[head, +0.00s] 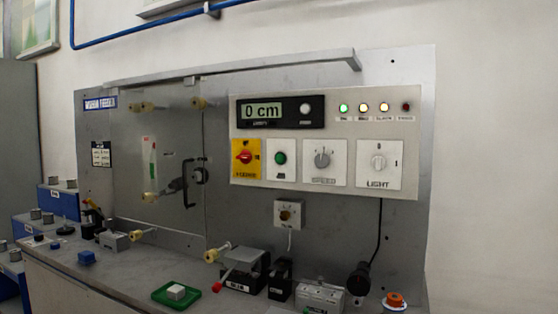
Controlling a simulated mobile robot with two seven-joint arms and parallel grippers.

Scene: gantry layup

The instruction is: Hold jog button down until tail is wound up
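A round green button (280,158) sits on a white plate on the control panel, right of the yellow plate. Its small label is too blurred to read surely, but it may be the jog button. The display (262,111) above reads "0 cm". I cannot make out a tail with certainty. Neither of my grippers is in view, and nothing touches the green button.
Several lamps (344,107) are above. A green tray (176,294), a red-handled clamp (240,268) and black blocks stand on the bench (130,275).

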